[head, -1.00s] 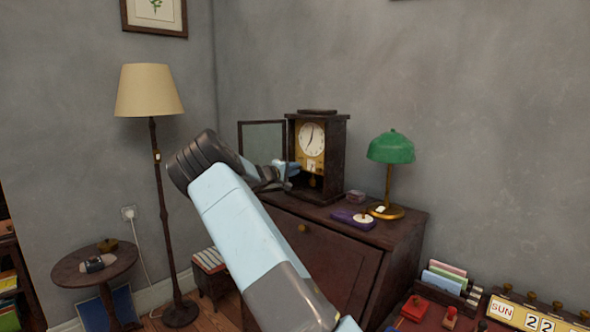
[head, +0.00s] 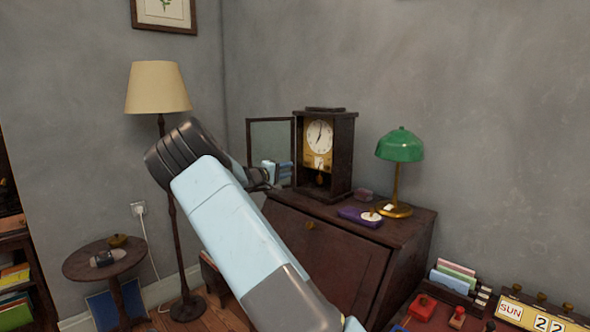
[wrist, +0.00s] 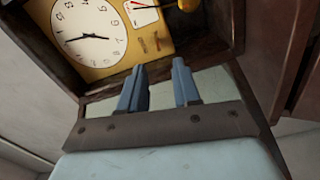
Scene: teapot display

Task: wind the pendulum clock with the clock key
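The pendulum clock (head: 323,150) stands upright on the dark writing desk, its glass door (head: 269,137) swung open to the left. Its pale dial and brass plate also show in the wrist view (wrist: 100,58), tilted, with a small white and red gauge (wrist: 142,12) and two small brass-coloured marks. A yellow pendulum bob is partly in view at the top edge. My gripper (head: 283,170) is left of the clock case, in front of the open door. In the wrist view its two fingers (wrist: 160,67) are apart with nothing between them. I cannot make out the clock key.
A green lamp (head: 401,146) and a purple item with a white disc (head: 360,216) are on the desk (head: 330,250), right of the clock. A floor lamp (head: 157,88) and a small round table (head: 80,266) stand at the left. A letter rack and calendar are at lower right.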

